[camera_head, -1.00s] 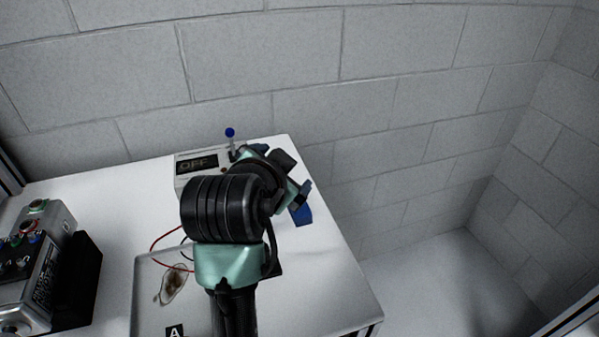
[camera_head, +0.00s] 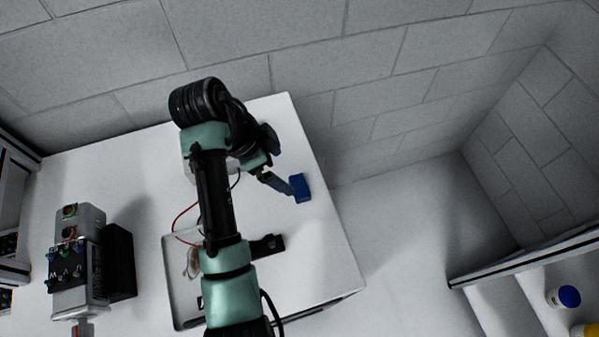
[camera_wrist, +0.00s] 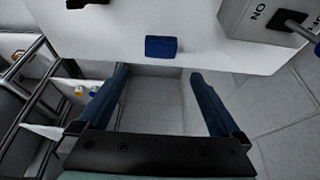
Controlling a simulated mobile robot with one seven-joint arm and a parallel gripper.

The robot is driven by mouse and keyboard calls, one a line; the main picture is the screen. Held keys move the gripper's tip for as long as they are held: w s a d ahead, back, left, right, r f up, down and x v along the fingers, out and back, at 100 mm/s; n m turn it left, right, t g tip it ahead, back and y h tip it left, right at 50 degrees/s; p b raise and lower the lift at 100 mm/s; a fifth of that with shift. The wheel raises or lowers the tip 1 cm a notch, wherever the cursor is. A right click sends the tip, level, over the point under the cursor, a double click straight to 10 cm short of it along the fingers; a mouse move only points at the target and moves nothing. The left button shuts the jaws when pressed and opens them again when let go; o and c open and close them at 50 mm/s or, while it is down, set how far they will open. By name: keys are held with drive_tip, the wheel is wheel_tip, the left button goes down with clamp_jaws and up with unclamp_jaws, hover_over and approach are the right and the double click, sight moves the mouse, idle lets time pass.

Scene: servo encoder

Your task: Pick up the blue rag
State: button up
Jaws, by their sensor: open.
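The blue rag (camera_head: 300,188) is a small folded blue block lying on the white table near its right edge in the head view. In the wrist view the blue rag (camera_wrist: 161,47) lies near the table edge, ahead of and between my two fingers. My gripper (camera_wrist: 160,75) is open and empty, with its blue fingers spread wide. In the head view my gripper (camera_head: 284,185) is just left of the rag; whether it touches cannot be told there. In the wrist view a gap shows between the fingertips and the rag.
The white table (camera_head: 318,245) ends just right of the rag. A grey box marked NO (camera_wrist: 262,20) stands at the upper right in the wrist view. A tray (camera_head: 180,315) with wires lies at the table's front. A grey device with knobs (camera_head: 80,262) stands left.

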hover_over(299, 186)
drive_tip(key=a, duration=0.2)
drive_tip(key=f, duration=0.5)
drive_tip(key=shift+s+f+p, duration=0.1)
drive_tip(key=shift+s+p, duration=0.2)
drive_tip(key=shift+s+d+f, duration=0.1)
drive_tip(key=shift+d+f, duration=0.1)
drive_tip(key=shift+f, duration=0.2)
drive_tip(key=shift+a+p+x, duration=0.2)
drive_tip(key=shift+p+x, duration=0.45)
drive_tip(key=shift+x, duration=1.6)
drive_tip(key=c, duration=1.2)
drive_tip(key=shift+c, duration=0.2)
wheel_tip(299, 186, up, 10)
drive_tip(key=b, duration=0.1)
